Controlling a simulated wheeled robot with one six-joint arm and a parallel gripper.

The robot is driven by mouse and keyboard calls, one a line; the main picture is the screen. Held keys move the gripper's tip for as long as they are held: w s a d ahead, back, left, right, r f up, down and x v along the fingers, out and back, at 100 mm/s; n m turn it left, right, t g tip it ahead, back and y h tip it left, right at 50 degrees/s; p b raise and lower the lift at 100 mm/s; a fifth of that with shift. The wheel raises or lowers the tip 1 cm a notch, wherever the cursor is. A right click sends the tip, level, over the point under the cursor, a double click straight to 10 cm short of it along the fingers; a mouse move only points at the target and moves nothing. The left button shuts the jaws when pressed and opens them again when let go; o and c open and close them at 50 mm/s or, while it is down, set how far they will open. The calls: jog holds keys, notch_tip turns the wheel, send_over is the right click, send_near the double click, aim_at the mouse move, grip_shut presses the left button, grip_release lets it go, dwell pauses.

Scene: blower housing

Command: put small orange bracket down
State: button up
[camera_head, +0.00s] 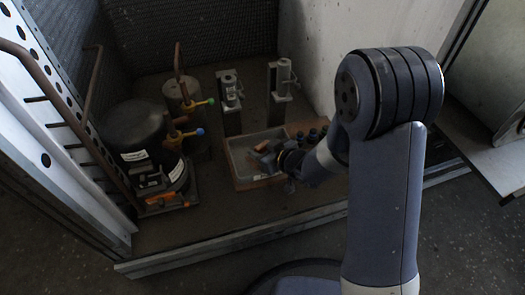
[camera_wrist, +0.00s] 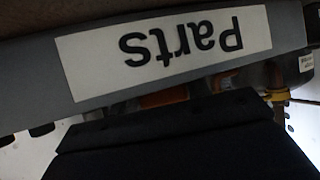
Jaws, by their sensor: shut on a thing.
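The grey parts tray (camera_head: 232,163) stands on the floor of the unit in the head view. Its wall with an upside-down "Parts" label (camera_wrist: 165,45) fills the top of the wrist view. My gripper (camera_head: 268,158) is at the right part of the tray, pointing left over it. A small orange-brown piece (camera_head: 261,146) shows at the fingertips, and I take it as the small orange bracket held in the jaws. Its contact with the tray is hidden. In the wrist view a dark body covers the lower middle, and the fingertips are not clear.
A black compressor (camera_head: 135,145) with pipes stands left of the tray. Two metal posts (camera_head: 229,105) (camera_head: 279,90) stand behind the tray. Several dark cylinders (camera_head: 312,136) stand right of it.

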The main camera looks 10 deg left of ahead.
jog(key=shift+f, duration=0.15)
jog(key=o, duration=1)
jog(key=shift+o, duration=0.2)
jog(key=shift+r, duration=0.35)
jog(key=p+v, duration=0.3)
jog(key=v, duration=0.8)
jog(key=shift+d+f+p, duration=0.1)
jog(key=shift+f+p, duration=0.05)
jog(key=shift+p, duration=0.25)
jog(key=shift+s+d, duration=0.3)
jog(key=shift+d, duration=0.05)
